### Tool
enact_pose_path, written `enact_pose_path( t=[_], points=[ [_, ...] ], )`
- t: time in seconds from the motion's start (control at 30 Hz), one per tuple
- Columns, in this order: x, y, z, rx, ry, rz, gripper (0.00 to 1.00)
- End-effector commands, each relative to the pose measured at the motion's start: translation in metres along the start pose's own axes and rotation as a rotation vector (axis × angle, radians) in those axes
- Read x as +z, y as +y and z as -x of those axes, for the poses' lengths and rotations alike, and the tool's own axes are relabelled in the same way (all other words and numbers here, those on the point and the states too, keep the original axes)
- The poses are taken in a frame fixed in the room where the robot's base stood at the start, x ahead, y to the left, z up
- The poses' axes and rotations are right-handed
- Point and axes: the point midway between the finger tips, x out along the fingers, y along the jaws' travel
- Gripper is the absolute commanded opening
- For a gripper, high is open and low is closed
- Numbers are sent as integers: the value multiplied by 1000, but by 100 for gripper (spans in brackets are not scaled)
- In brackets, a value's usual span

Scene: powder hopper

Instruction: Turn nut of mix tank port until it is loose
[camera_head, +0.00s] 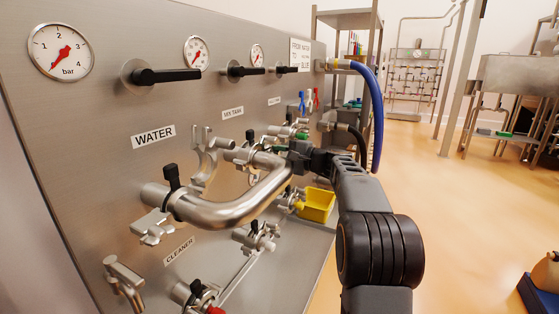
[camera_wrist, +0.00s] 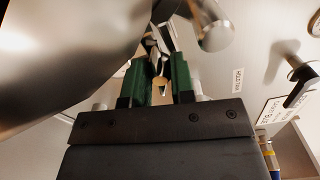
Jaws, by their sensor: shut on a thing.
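The mix tank port (camera_head: 240,155) sticks out of the steel panel below the MIX TANK label (camera_head: 233,113). A thick bent steel pipe (camera_head: 235,212) joins it to the WATER port beside it. My gripper (camera_head: 277,149) is at the mix tank port, next to the pipe's end. In the wrist view, my gripper's green fingers (camera_wrist: 163,78) are shut on a small metal piece, seemingly the port's nut (camera_wrist: 160,62). The nut's full shape and how tight it is are hidden. The large pipe also shows close at the left of the wrist view (camera_wrist: 60,50).
The WATER port's black clamp knob (camera_head: 171,176) stands at the pipe's near end. Black valve handles (camera_head: 165,76) and gauges line the panel above. A yellow container (camera_head: 317,205) sits below my gripper. A blue hose (camera_head: 375,115) hangs behind my arm.

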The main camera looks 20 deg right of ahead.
Motion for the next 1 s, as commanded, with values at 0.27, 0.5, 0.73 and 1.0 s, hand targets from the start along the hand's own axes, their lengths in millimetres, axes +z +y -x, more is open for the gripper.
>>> enact_pose_path(
  t=[0.27, 0.5, 0.73, 1.0],
  points=[
    [0, 0, 0, 1, 1, 2, 1],
    [-2, 6, 0, -1, 1, 107, 1],
    [0, 0, 0, 1, 1, 225, 31],
    [1, 1, -1, 3, -2, 221, 36]
  ],
)
